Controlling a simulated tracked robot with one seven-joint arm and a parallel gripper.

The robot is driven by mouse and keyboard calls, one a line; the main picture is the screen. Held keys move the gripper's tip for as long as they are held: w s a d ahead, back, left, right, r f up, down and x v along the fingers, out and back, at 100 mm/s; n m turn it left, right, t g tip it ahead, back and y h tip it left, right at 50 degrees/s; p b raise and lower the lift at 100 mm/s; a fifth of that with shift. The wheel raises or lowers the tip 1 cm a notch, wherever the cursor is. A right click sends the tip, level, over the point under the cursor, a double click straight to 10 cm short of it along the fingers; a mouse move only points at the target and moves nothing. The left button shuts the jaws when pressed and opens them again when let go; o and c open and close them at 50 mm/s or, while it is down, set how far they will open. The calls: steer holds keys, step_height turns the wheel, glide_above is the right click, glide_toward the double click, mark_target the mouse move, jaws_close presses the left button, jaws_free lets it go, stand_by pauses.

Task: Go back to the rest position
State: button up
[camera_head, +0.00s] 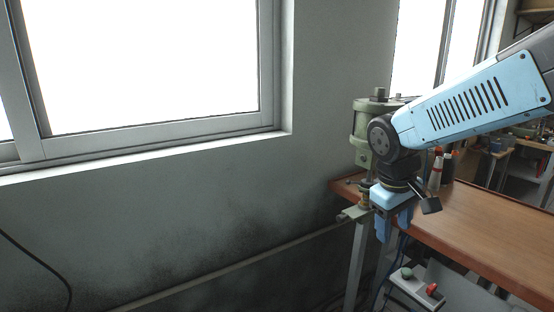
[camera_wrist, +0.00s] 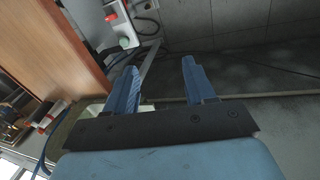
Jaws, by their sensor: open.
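My gripper (camera_wrist: 160,80) is open and empty in the wrist view, its two blue fingers spread apart with floor and wall visible between them. In the head view my gripper (camera_head: 388,228) hangs down at the left end of the wooden workbench (camera_head: 480,225), in front of the green pneumatic machine (camera_head: 363,128). My light-blue arm reaches in from the right and hides part of the machine. I cannot tell from the head view how close the fingers are to the machine.
A control box with a green button (camera_head: 406,273) and a red button (camera_head: 431,289) sits below the bench edge. Bottles (camera_head: 448,165) stand on the bench behind my arm. A window (camera_head: 150,65) fills the upper left. The space before the grey wall is clear.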

steer(key=s+a+r+m+t+y, duration=0.1)
steer(key=s+r+m+t+y, duration=0.1)
steer(key=s+r+m+t, duration=0.2)
steer(key=shift+s+r+m, duration=0.5)
steer(key=shift+s+r, duration=1.2)
steer(key=shift+s, duration=0.2)
